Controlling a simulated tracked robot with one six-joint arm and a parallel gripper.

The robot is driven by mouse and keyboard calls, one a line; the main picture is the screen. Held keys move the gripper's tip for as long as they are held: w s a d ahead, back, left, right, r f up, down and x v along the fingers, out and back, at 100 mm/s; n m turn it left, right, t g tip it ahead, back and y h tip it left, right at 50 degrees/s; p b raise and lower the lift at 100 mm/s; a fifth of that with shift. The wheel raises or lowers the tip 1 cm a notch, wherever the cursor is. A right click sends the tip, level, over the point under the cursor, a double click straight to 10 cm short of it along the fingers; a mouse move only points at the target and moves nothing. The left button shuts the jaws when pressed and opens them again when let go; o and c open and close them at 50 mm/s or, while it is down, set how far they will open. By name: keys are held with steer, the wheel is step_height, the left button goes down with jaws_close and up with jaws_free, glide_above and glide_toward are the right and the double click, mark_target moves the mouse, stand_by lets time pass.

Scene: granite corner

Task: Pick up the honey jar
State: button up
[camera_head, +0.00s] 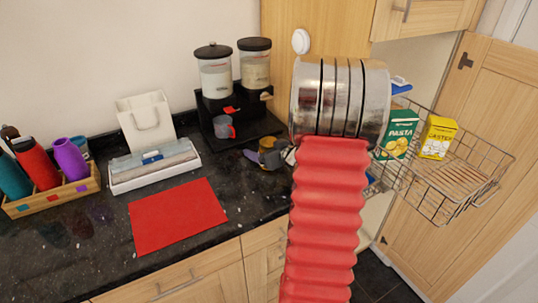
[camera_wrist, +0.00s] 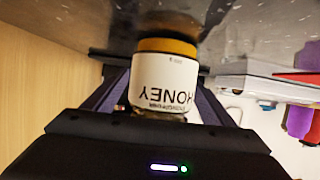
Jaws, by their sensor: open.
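The honey jar (camera_wrist: 165,80) fills the middle of the wrist view, which looks upside down. It has a white label with dark HONEY lettering and an amber band at the end towards the dark counter. My gripper (camera_head: 262,160) is open, with one dark finger on each side of the jar in the wrist view. I cannot tell whether either finger touches the jar. In the head view the jar (camera_head: 267,145) is a small, partly hidden yellowish shape by my gripper, on the dark granite counter.
A black stand (camera_head: 233,120) with two lidded canisters and a grey cup (camera_head: 222,126) is close behind. A red mat (camera_head: 177,216) lies to the left. A wire basket (camera_head: 455,180) with a green pasta box (camera_head: 398,133) and yellow box (camera_head: 437,138) is to the right.

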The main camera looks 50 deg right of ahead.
steer(key=shift+c, duration=0.4)
steer(key=c, duration=1.5)
